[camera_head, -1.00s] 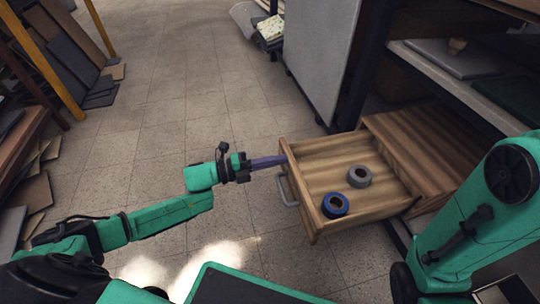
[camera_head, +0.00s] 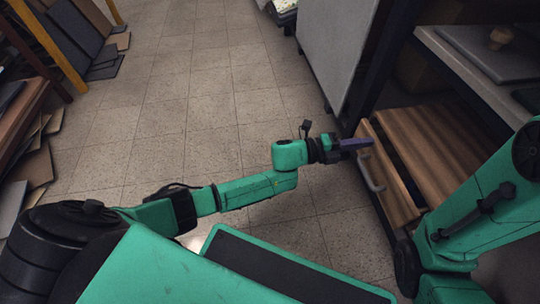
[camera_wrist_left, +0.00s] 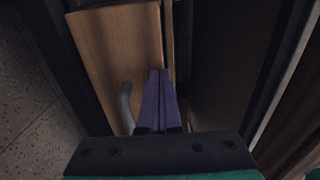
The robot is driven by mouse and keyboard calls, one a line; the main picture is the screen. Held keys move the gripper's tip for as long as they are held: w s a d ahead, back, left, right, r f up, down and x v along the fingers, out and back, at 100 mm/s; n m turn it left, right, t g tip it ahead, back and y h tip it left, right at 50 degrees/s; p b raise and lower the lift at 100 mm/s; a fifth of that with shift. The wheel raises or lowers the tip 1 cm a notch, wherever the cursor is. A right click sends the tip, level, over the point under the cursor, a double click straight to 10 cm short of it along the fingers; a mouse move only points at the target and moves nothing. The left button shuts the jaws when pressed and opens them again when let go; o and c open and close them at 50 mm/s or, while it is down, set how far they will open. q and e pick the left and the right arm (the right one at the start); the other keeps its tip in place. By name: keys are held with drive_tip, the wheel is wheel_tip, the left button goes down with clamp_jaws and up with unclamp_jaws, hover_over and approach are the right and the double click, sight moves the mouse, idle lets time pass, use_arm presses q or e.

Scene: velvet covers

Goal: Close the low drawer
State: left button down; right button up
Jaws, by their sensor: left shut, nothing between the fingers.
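The low wooden drawer (camera_head: 392,190) sits almost fully in under the wooden cabinet top (camera_head: 433,145). Its metal handle (camera_head: 371,176) faces my left arm. My left gripper (camera_head: 368,143) is shut and empty, with its purple fingers at the far end of the drawer front. In the left wrist view, the shut fingers (camera_wrist_left: 159,76) overlap the drawer front (camera_wrist_left: 115,45) beside the handle (camera_wrist_left: 125,108); exact contact cannot be told. The drawer's inside is hidden. My right arm shows at the right, but its gripper is out of view.
A grey shelf (camera_head: 465,62) with a board and a small wooden object stands above the cabinet. A grey panel (camera_head: 335,45) stands behind the drawer. Flat boards (camera_head: 30,175) lean at the left. The tiled floor (camera_head: 215,110) between is clear.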

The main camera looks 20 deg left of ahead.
use_arm(q)
drive_tip(key=shift+r+x, duration=0.2)
drive_tip(key=shift+x, duration=0.8)
drive_tip(key=shift+w+r, duration=0.1)
drive_tip(key=shift+a, duration=0.1)
